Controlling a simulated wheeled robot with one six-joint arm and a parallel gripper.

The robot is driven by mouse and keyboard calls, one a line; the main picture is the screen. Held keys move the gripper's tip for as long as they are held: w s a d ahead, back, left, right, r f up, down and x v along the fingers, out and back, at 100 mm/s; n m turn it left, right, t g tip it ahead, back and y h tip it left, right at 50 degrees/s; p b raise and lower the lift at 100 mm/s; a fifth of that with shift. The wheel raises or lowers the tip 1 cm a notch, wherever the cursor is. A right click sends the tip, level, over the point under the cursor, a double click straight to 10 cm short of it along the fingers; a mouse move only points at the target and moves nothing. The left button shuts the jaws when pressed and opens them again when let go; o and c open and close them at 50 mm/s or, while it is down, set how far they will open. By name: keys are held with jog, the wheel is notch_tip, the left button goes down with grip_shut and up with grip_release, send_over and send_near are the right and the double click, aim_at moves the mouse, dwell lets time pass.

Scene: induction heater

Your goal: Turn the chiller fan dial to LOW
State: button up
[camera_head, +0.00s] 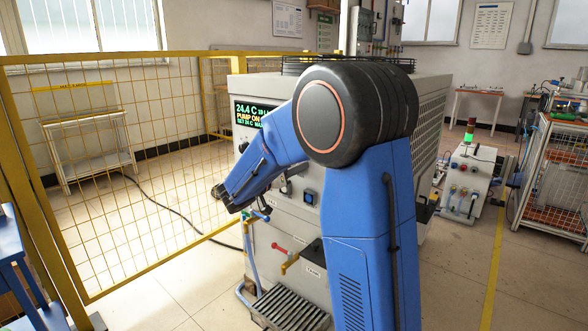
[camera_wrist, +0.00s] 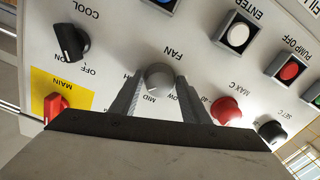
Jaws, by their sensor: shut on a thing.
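The grey FAN dial (camera_wrist: 158,77) is on the white control panel, near the middle of the wrist view, which shows the panel upside down. Printing reads MID below the dial, with LOW to its right and HIGH to its left, both partly hidden by the fingers. My gripper (camera_wrist: 158,84) is shut on the dial, one finger on each side. I cannot tell clearly which setting the dial points to. In the head view my arm hides the dial and most of the panel of the chiller cabinet (camera_head: 425,110).
Near the fan dial are a black COOL knob (camera_wrist: 70,43), a red MAIN switch (camera_wrist: 56,106), a red MAX C knob (camera_wrist: 226,110) and a black SET C knob (camera_wrist: 272,132). Pushbuttons line the panel. A yellow mesh fence (camera_head: 130,170) stands left of the cabinet.

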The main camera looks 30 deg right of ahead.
jog(key=shift+r+n, duration=0.15)
jog(key=shift+n, duration=9.95)
jog(key=o, duration=0.9)
jog(key=shift+c, duration=0.2)
jog(key=shift+s+a, duration=0.1)
jog(key=shift+a, duration=0.05)
jog(key=v, duration=1.7)
jog(key=shift+a, duration=0.1)
